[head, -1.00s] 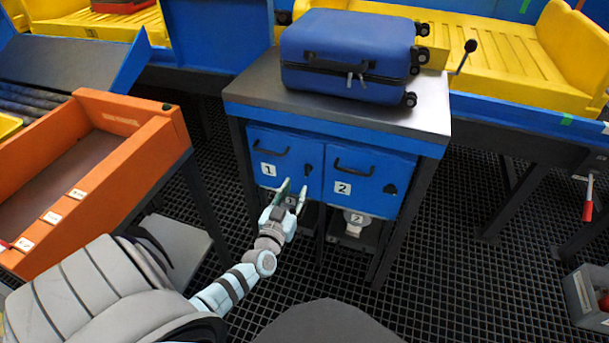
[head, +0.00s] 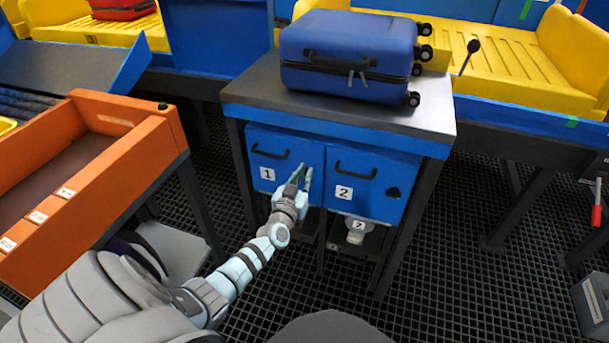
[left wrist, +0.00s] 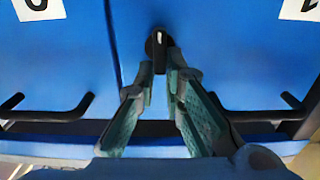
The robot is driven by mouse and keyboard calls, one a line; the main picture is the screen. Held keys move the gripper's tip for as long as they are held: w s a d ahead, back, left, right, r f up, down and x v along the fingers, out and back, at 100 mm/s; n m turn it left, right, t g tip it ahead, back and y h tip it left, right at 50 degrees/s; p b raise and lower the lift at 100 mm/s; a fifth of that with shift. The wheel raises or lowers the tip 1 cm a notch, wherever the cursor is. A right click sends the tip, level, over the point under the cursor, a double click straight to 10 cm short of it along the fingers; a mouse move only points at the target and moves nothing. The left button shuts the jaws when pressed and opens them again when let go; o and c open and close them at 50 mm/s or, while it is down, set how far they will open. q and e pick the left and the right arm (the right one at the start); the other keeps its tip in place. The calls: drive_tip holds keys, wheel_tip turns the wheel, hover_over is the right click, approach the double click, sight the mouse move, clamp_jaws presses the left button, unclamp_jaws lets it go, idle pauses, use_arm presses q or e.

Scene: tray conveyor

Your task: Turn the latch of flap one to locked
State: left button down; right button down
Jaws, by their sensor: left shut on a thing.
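Flap one (head: 268,180) is a blue door with a black handle and a white label 1, at the left of the cabinet front. It also shows at the right in the left wrist view (left wrist: 235,55). Its latch (left wrist: 158,42) is a small dark knob with a pale upright mark, near the edge beside flap two. My left gripper (head: 304,172) is at this latch and hides it in the head view. In the left wrist view its green-padded fingers (left wrist: 158,72) are shut on the latch from both sides. My right gripper is not in view.
Flap two (head: 362,185) is to the right, with its own dark latch (head: 393,191). A blue suitcase (head: 350,58) lies on the cabinet's metal top. An orange tray stand (head: 150,160) stands left of my left arm. Yellow trays are behind.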

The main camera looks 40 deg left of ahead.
use_arm(q)
drive_tip(key=shift+n, duration=0.5)
drive_tip(key=shift+s+a+f+n+b, duration=0.1)
drive_tip(key=shift+a+f+n+b, duration=0.3)
drive_tip(key=shift+n, duration=2.45)
drive_tip(key=shift+s+a+f+n+b, duration=0.2)
drive_tip(key=shift+n+b, duration=0.35)
drive_tip(key=shift+n, duration=2.35)
drive_tip(key=shift+s+a+f+n+b, duration=0.1)
drive_tip(key=shift+a+f+n+b, duration=0.25)
drive_tip(key=shift+n, duration=2.5)
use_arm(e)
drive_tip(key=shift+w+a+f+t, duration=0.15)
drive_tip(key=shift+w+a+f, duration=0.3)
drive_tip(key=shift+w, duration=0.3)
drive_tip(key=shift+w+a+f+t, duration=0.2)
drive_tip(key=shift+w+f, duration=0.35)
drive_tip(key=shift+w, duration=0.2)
use_arm(q)
drive_tip(key=shift+d, duration=0.1)
